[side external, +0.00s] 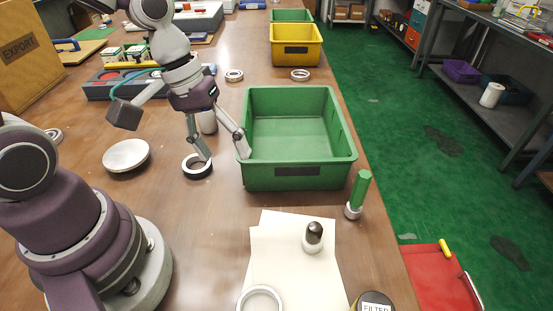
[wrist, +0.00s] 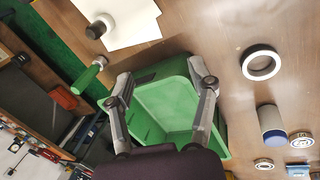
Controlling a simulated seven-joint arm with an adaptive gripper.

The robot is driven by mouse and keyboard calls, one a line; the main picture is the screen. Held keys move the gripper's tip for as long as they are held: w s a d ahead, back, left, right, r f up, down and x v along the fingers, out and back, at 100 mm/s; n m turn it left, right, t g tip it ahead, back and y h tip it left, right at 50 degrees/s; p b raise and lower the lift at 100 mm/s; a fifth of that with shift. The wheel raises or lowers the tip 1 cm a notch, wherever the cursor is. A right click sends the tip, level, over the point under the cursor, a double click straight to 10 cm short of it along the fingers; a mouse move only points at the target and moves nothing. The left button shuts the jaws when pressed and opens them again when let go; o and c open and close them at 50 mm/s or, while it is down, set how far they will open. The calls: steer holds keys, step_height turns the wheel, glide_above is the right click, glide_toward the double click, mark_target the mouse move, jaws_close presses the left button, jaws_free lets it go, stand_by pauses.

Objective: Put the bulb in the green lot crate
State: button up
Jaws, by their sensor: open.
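What looks like the bulb (side external: 313,238), white with a dark rounded top, stands on white paper near the front. It also shows in the wrist view (wrist: 98,28) at the upper left. The large green crate (side external: 300,172) stands at the middle of the table and looks empty inside; it shows below centre in the wrist view (wrist: 222,133). My gripper (side external: 224,156) is open with nothing between its fingers, at the crate's left side. One finger is by a dark-edged ring, the other by the crate's left wall. The gripper is well away from the bulb.
A dark-edged ring (side external: 197,167) and a silver disc (side external: 126,156) lie left of the crate. A green-handled tool (side external: 360,190) stands at its front right corner. A yellow crate (side external: 296,46) and another green crate (side external: 290,16) stand behind. A pale ring (side external: 260,297) lies in front.

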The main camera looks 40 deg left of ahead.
mark_target(308, 226)
steer(key=w+d+f+n+h, duration=0.35)
steer(key=d+n+h, duration=0.65)
steer(key=n, duration=0.4)
steer(key=shift+h, duration=0.4)
steer(key=f, duration=0.4)
steer(key=a+f, duration=0.1)
steer(key=f, duration=0.1)
steer(key=shift+w, duration=0.4)
steer(key=x, duration=0.5)
steer(key=shift+f, duration=0.2)
jaws_close()
